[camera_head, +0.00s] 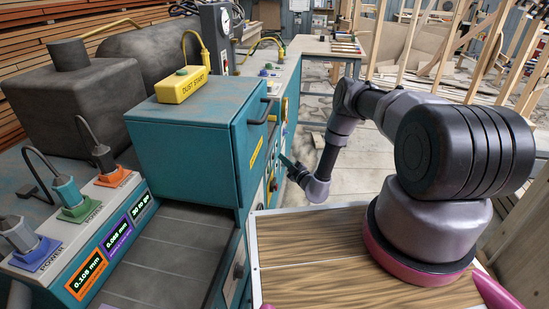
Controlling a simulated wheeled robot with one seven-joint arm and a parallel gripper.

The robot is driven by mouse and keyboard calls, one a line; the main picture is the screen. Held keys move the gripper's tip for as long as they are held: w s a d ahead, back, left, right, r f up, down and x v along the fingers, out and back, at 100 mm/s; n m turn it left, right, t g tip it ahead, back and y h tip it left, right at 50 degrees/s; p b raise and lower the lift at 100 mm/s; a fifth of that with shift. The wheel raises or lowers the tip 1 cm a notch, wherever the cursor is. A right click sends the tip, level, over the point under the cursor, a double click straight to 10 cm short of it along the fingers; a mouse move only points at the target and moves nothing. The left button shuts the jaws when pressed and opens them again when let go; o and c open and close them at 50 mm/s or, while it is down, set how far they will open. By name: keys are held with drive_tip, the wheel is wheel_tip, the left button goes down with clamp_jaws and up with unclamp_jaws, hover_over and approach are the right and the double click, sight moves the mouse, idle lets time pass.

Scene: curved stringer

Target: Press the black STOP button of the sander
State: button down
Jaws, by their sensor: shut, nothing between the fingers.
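The sander (188,138) is a teal machine at centre left, with a slatted grey bed in front of it. Its control side (264,195) faces right and is seen at a steep angle, with several small dark and coloured knobs and buttons. I cannot tell which of them is the black STOP button, and no STOP label is readable. My gripper (285,160) is small and partly seen at the end of my bent arm. It is shut and empty, pointing left at the control side, close to it. I cannot tell whether it touches anything there.
A yellow DUST START box (182,86) with a green button sits on the sander. At left, a white panel (95,215) carries plugs, power sockets and displays reading in mm. A workbench (325,46) and leaning timber stand behind. The floor (355,170) right of the sander is clear.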

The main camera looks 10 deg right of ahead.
drive_tip(key=d, duration=0.1)
drive_tip(key=s+d, duration=0.1)
drive_tip(key=d, duration=0.2)
drive_tip(key=shift+s+d, duration=0.25)
drive_tip(key=shift+d, duration=0.15)
drive_tip(key=shift+s, duration=0.1)
idle(0.8)
